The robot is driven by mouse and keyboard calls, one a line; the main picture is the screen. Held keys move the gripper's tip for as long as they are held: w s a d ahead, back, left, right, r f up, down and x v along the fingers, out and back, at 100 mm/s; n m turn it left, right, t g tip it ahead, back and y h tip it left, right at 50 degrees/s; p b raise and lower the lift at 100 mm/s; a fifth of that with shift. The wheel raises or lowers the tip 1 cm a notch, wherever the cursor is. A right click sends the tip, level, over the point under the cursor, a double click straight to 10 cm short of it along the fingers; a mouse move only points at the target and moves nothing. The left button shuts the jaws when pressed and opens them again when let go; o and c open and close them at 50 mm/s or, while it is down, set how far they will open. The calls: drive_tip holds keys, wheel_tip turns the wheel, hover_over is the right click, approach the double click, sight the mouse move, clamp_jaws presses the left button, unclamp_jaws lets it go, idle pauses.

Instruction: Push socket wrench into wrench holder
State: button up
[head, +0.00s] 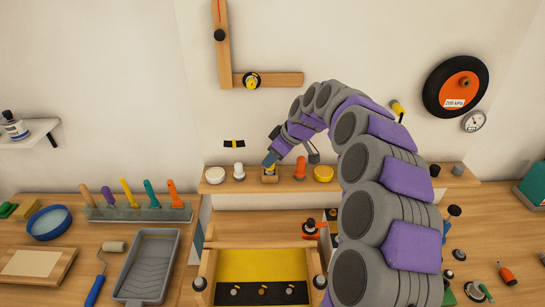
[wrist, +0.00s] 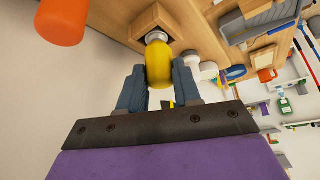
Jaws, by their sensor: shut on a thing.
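The socket wrench shows in the wrist view as a rounded yellow handle (wrist: 158,66) with a pale metal collar (wrist: 156,36) at its far end. My gripper (wrist: 158,84) has its two blue-grey fingers shut on the yellow handle. The collar end is at the dark opening of a wooden block, the wrench holder (wrist: 176,20); how deep it sits is hidden. In the head view my gripper (head: 271,159) points down over the small wooden holder (head: 270,179) on the narrow shelf, with a bit of the yellow handle (head: 270,168) showing between them.
A roller tray (head: 148,265) is at left.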

drive_tip(key=o, duration=1.1)
drive_tip(key=shift+f, duration=0.1)
drive_tip(key=p+v, duration=0.2)
drive_tip(key=v, duration=1.5)
drive_tip(key=s+a+f+m+g+h, duration=0.1)
drive_tip(key=s+m, duration=0.1)
drive_tip(key=s, duration=0.7)
drive_tip(key=s+a+f+m+g+h, duration=0.1)
drive_tip(key=s+a+f, duration=0.1)
drive_tip(key=s, duration=0.7)
drive_tip(key=s+d+f+m+g+h, duration=0.1)
drive_tip(key=s+d+f+m, duration=0.1)
drive_tip(key=s, duration=0.7)
drive_tip(key=s+d+f+m+g+h, duration=0.1)
drive_tip(key=s+d+f+m, duration=0.2)
drive_tip(key=s+f, duration=0.3)
drive_tip(key=s+d+f+m+g+h, duration=0.1)
drive_tip(key=s+d+f+m, duration=0.2)
drive_tip(key=s, duration=0.8)
drive_tip(key=shift+s+f+m, duration=0.35)
drive_tip(key=shift+f+m, duration=0.15)
drive_tip(key=shift+f, duration=0.3)
